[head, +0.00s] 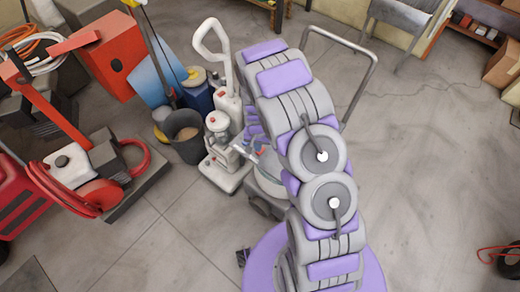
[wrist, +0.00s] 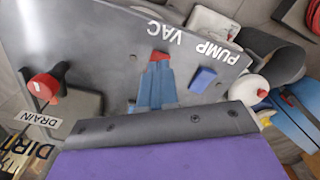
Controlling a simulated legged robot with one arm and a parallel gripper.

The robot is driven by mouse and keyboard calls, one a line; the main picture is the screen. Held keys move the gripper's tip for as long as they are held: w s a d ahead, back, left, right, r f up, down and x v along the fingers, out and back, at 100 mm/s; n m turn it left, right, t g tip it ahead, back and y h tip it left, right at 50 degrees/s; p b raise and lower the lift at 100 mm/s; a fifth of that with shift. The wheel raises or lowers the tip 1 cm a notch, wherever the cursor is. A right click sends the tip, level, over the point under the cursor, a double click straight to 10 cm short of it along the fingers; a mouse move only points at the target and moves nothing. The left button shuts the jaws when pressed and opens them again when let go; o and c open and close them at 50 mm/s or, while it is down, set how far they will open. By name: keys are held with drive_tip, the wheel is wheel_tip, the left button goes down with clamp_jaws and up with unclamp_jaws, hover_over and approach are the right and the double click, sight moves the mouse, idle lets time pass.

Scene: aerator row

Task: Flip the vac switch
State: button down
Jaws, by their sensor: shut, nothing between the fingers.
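The grey control panel (wrist: 105,60) fills much of the wrist view, with its VAC and PUMP labels upside down. A small red switch (wrist: 159,56) sits beside the VAC label. My gripper (wrist: 157,72) is shut, its blue fingers together and empty, with the tips right at the red switch. The fingers partly cover the switch, so I cannot tell its position or whether they touch it. A blue switch (wrist: 203,79) sits by the PUMP label, right of my fingers. In the head view my arm hides most of the machine (head: 268,178).
A red knob (wrist: 46,86) stands out by the DRAIN label, left of my fingers. In the head view, a white-handled machine (head: 222,160), a dark bucket (head: 186,135) and a red machine (head: 75,170) crowd the left. The floor (head: 430,170) at right is mostly clear.

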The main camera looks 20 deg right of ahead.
drive_tip(key=shift+f, duration=0.85)
idle(0.7)
drive_tip(key=shift+r+p, duration=1.2)
drive_tip(key=shift+r, duration=2.3)
drive_tip(key=s+r+n, duration=0.1)
drive_tip(key=s+r, duration=0.5)
drive_tip(key=r, duration=0.5)
drive_tip(key=s+r+n, duration=0.1)
drive_tip(key=s+r, duration=0.6)
drive_tip(key=r, duration=0.4)
drive_tip(key=s+r+n+g, duration=0.1)
drive_tip(key=s+r, duration=0.4)
drive_tip(key=s, duration=0.5)
drive_tip(key=s+r+n, duration=0.1)
drive_tip(key=s+r, duration=0.4)
drive_tip(key=s, duration=0.6)
drive_tip(key=shift+r+n+g, duration=0.2)
drive_tip(key=shift+n+g, duration=0.2)
